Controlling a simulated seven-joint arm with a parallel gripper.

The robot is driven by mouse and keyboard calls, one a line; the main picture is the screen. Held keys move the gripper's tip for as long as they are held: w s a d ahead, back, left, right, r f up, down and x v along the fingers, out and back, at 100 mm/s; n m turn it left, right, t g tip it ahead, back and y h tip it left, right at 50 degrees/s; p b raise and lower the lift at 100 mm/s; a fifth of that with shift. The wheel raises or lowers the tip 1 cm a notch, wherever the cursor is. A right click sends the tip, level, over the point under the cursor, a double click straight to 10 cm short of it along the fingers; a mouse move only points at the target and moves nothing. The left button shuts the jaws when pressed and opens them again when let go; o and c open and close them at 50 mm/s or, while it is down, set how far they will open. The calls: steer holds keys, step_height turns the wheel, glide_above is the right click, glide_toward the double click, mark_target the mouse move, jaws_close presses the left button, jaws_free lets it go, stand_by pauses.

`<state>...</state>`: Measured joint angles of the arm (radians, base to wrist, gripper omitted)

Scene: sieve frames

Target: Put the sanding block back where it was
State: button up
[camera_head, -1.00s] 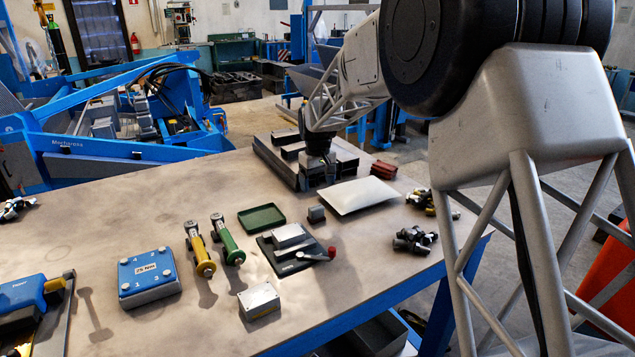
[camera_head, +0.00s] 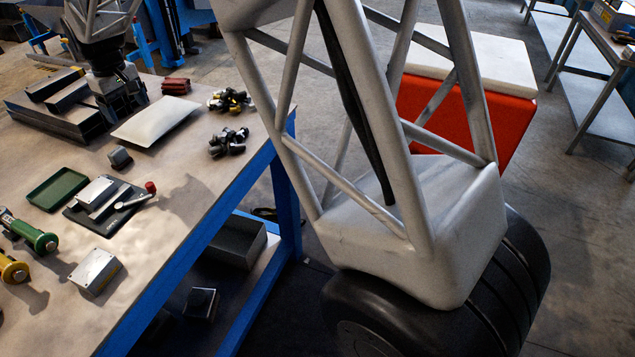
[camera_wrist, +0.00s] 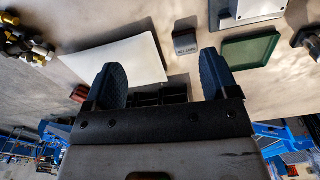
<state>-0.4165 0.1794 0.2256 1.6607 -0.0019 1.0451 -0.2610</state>
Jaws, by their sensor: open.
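A small dark grey block (camera_head: 120,157) stands on the workbench (camera_head: 190,200), between the white pad and the green tray. In the wrist view the grey block (camera_wrist: 185,38) shows a pale printed label on its lower edge. It looks like the sanding block, but I cannot read the label. My gripper (camera_head: 122,105) is beside the dark slotted metal holder (camera_head: 60,118) at the back of the bench. In the wrist view my gripper (camera_wrist: 160,74) has its two fingers wide apart, with nothing between them. The grey block lies beyond the fingertips, apart from them.
A white pad (camera_head: 155,120), red-brown block (camera_head: 176,86), green tray (camera_head: 58,188), black plate with silver blocks (camera_head: 128,200), and silver box (camera_head: 95,270) share the bench. Black clusters (camera_head: 229,142) lie near its right edge. A grey bin (camera_head: 235,243) is on the shelf below.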

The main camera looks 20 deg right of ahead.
steer(key=s+d+r+m+t, duration=0.15)
steer(key=s+d+r, duration=0.25)
steer(key=s+d, duration=0.65)
steer(key=s+d+r+m, duration=0.3)
steer(key=s+d+r, duration=0.1)
steer(key=s+d, duration=0.65)
steer(key=s+d+f+m, duration=0.1)
steer(key=s+d+f, duration=0.2)
steer(key=s, duration=0.9)
steer(key=s+d+f+m, duration=0.2)
steer(key=s+d, duration=0.7)
steer(key=s, duration=0.3)
steer(key=shift+d+f+t, duration=0.2)
steer(key=shift+f+t, duration=0.15)
steer(key=shift+f, duration=0.05)
steer(key=shift+m, duration=0.25)
steer(key=shift+c, duration=0.4)
